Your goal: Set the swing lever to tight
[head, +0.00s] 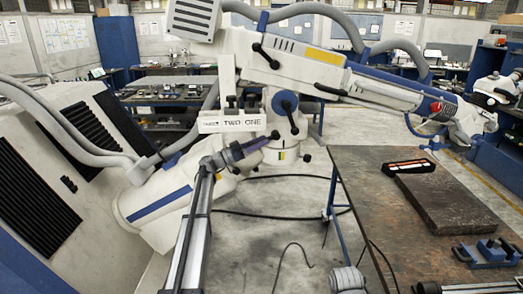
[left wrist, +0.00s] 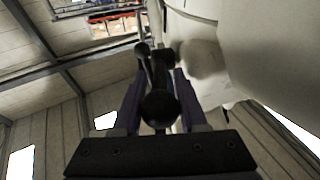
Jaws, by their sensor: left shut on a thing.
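The white and blue microscope arm (head: 290,65) stands across the middle of the head view. A white label plate (head: 230,122) on its joint shows the words TWO and ONE; a smaller word at its left end is hard to read. My left gripper (head: 256,144) is just below the plate, its purple fingers pointing up and right. In the left wrist view, its fingers (left wrist: 160,100) are closed around a black lever with a ball knob (left wrist: 160,108), which I take to be the swing lever. A second ball knob (left wrist: 142,48) is beyond it. The lever's exact setting cannot be read.
A brown workbench (head: 400,235) fills the lower right, with a dark stone slab (head: 446,204), a small orange and black case (head: 407,166) and a blue fixture (head: 487,251). Cables lie on the open floor. A louvred white cabinet (head: 50,170) stands at left.

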